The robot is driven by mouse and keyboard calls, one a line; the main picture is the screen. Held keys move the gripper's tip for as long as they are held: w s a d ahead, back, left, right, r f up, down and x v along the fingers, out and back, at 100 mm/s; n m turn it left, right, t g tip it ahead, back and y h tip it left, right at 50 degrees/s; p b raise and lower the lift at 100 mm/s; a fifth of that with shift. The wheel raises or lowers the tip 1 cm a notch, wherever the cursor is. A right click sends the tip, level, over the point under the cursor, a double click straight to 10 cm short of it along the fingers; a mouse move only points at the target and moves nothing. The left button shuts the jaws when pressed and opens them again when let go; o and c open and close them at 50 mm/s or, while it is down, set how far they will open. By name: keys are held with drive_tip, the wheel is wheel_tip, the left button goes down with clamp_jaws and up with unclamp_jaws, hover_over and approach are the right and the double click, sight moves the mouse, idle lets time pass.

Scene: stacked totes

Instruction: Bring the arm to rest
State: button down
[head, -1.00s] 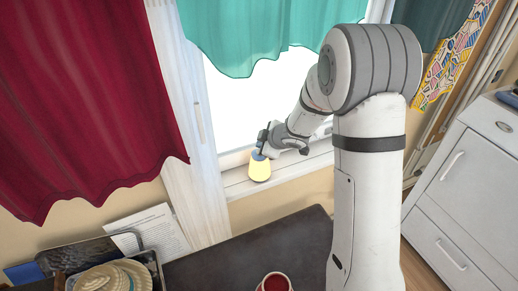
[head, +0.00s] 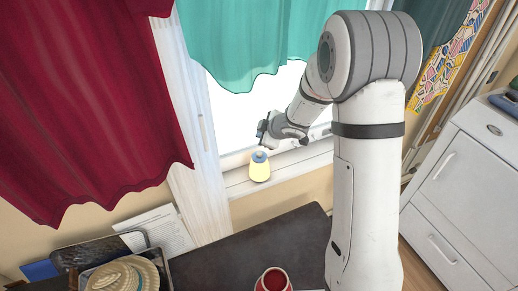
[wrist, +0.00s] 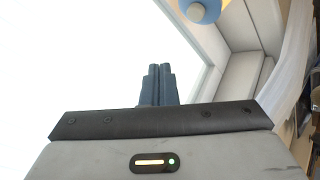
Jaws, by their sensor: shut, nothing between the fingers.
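My gripper (head: 262,137) is up by the window, just above and behind a small yellow object with a blue-grey top (head: 260,167) that stands upright on the window sill. In the wrist view the two dark fingers (wrist: 158,85) are together with nothing between them. The blue and yellow object also shows at the top of the wrist view (wrist: 200,10), apart from the fingers. My arm reaches over the dark table to the window.
A red curtain (head: 85,100) hangs at left and a teal curtain (head: 245,45) above the window. A dark table (head: 235,248) bears a red jar (head: 272,281) and a tote with a straw hat (head: 125,276). A white cabinet (head: 470,180) stands at right.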

idle(0.4)
drive_tip(key=s+d+r+m+h, duration=0.6)
drive_tip(key=s+d+r+m, duration=0.35)
drive_tip(key=d+r, duration=0.3)
drive_tip(key=s+r+m+g+y, duration=0.1)
drive_tip(key=s+m+g, duration=0.3)
drive_tip(key=s, duration=1.9)
drive_tip(key=shift+a+r+m+g, duration=0.2)
drive_tip(key=shift+m+g, duration=0.2)
drive_tip(key=shift+m, duration=0.75)
